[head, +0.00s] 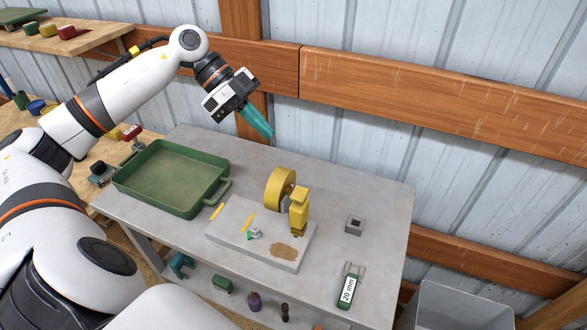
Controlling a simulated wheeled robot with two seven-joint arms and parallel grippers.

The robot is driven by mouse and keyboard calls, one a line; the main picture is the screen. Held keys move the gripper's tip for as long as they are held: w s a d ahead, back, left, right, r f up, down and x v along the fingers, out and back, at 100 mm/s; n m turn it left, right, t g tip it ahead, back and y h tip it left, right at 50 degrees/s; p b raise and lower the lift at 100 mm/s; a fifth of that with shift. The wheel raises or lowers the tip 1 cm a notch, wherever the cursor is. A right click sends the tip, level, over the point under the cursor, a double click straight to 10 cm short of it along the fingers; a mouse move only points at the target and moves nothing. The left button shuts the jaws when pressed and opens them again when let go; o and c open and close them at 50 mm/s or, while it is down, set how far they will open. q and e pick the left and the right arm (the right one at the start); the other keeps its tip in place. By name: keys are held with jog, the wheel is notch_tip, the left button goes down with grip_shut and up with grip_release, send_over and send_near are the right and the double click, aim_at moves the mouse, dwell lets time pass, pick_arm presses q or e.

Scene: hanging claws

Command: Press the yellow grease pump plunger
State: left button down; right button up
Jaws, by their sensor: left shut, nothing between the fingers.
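The yellow grease pump (298,213) stands upright on a light grey slab (232,233) in the middle of the grey table. Its flat yellow top is the highest part of its body. A yellow round wheel-like part (280,188) stands just left of and behind it. My left gripper (268,134) has teal fingers, shut and empty, pointing down to the right. It hangs in the air above the back of the table, up and left of the pump and apart from it. My right gripper is not in view.
A green tray (224,186) sits on the left of the grey table (384,204). A small grey block (354,225) and a green "20 mm" tool (349,287) lie to the right. A brown stain (284,251) marks the slab. A wooden beam and metal wall stand behind.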

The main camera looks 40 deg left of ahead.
pick_arm(q)
jog(key=p, duration=0.4)
send_over(306, 189)
jog(key=a, duration=0.3)
notch_tip(306, 189, down, 7)
jog(key=f, duration=0.2)
jog(key=f+p, duration=0.1)
jog(key=f, duration=0.1)
jog(key=shift+s+d, duration=0.15)
jog(key=shift+s, duration=0.25)
jog(key=shift+f, duration=0.1)
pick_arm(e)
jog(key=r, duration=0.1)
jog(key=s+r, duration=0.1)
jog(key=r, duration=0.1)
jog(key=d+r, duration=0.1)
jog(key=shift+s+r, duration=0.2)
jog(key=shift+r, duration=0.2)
pick_arm(q)
jog(key=shift+f, duration=0.1)
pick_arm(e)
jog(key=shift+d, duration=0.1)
